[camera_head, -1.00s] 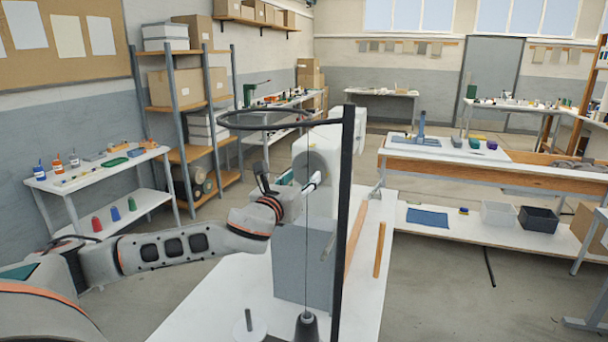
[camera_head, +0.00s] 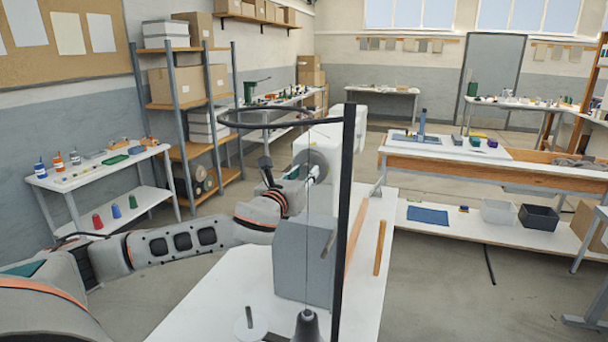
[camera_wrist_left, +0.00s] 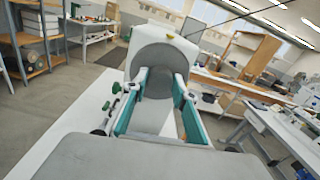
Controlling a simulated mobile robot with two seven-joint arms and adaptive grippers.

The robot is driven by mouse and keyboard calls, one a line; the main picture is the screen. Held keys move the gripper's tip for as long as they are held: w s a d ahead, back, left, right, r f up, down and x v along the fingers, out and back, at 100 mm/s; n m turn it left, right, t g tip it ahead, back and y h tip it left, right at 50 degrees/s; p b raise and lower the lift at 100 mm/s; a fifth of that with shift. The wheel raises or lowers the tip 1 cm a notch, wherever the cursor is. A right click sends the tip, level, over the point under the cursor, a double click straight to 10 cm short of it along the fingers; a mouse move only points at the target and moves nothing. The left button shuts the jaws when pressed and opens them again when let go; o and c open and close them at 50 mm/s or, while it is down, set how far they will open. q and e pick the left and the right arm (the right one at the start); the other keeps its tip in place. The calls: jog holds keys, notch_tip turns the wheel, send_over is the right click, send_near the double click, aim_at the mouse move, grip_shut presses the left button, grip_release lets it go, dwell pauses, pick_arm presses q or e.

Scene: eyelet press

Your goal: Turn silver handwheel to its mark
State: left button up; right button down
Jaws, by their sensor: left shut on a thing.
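The silver handwheel (camera_head: 317,167) is a round grey disc on the white press (camera_head: 341,135), just right of my left gripper in the head view. In the left wrist view it is the grey disc (camera_wrist_left: 158,58) straight ahead, against the white press housing. My left gripper (camera_head: 301,172) has its two teal-lined fingers (camera_wrist_left: 160,84) on either side of the disc's lower part and is shut on it. The fingers hide part of the rim. My right gripper is not in view.
A grey block (camera_head: 303,262) stands on the white table (camera_head: 225,293) below the wheel. A dark post (camera_head: 344,225) with a ring on top rises in front. Wooden bars (camera_head: 379,248) lie to the right. Small green knobs (camera_wrist_left: 115,88) show left of the fingers.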

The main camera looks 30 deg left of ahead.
pick_arm(q)
jog(key=shift+f, duration=0.1)
jog(key=shift+n, duration=0.8)
jog(key=n, duration=0.2)
jog(key=shift+n, duration=0.3)
jog(key=n, duration=0.5)
jog(key=shift+n, duration=0.3)
jog(key=n, duration=0.4)
jog(key=shift+n, duration=0.3)
jog(key=n, duration=0.3)
jog(key=shift+n+y, duration=0.3)
jog(key=shift+n, duration=0.3)
jog(key=shift+n, duration=0.3)
